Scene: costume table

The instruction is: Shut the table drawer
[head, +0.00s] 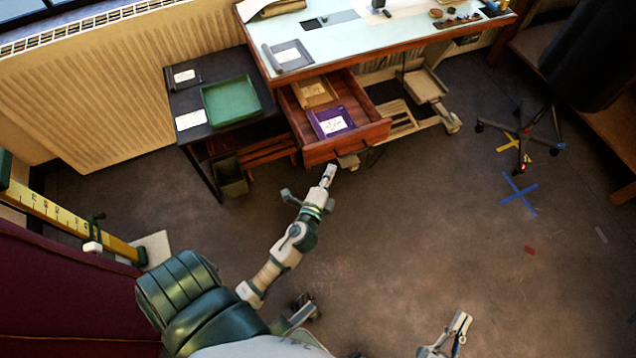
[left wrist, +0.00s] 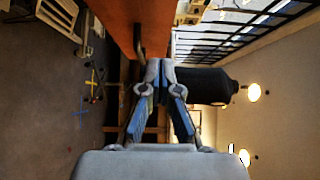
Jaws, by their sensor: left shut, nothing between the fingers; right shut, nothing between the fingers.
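The wooden table drawer (head: 377,132) is pulled out from under the costume table (head: 420,38). Inside it lie a purple item with a white label (head: 333,122) and a tan item (head: 314,92). My left gripper (head: 330,170) is shut and empty, just in front of the drawer's front panel, near the dark handle. In the left wrist view the shut fingertips (left wrist: 160,65) are close to the handle (left wrist: 138,42) on the red-brown panel (left wrist: 118,22); whether they touch is unclear. My right gripper (head: 461,320) is shut and empty, low over the floor, far from the drawer.
A dark side table (head: 188,102) with a green tray (head: 232,102) stands left of the drawer. A bin (head: 230,177) is beneath it. A wheeled stand (head: 522,150) is at the right. The floor (head: 420,220) right of my left arm is clear.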

